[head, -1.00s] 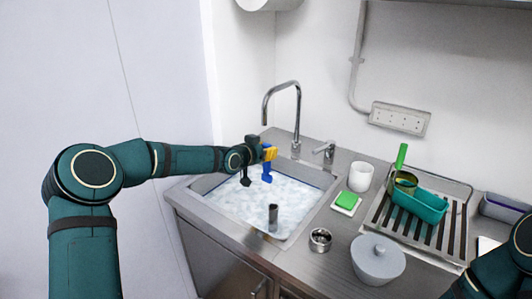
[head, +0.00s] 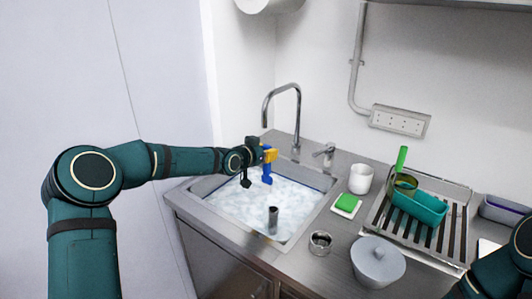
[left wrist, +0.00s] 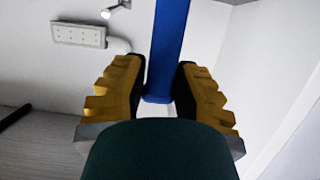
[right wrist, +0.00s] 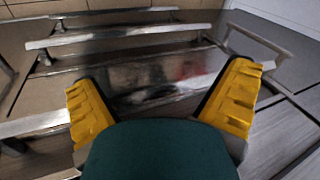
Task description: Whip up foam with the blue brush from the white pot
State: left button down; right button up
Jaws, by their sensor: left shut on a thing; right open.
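The blue brush (head: 267,174) is in my left gripper (head: 264,155), held over the far part of the sink (head: 232,221). In the left wrist view its blue handle (left wrist: 169,45) stands between the yellow fingers (left wrist: 161,90). The sink is full of white foam and water (head: 240,208). The brush's lower end hangs close to the foam; I cannot tell if it touches. The white pot (head: 360,179) stands on the counter right of the sink and looks empty. My right gripper (right wrist: 162,100) is open and empty in the right wrist view.
A green sponge (head: 347,202) lies right of the sink. A grey lidded pot (head: 377,262) and a small metal cup (head: 320,243) stand in front. A teal container (head: 418,207) sits on the drying rack (head: 452,238). The faucet (head: 298,115) rises behind the sink.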

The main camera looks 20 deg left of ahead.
pick_arm(q)
jog(key=shift+r+p, duration=1.1)
jog(key=shift+r, duration=1.2)
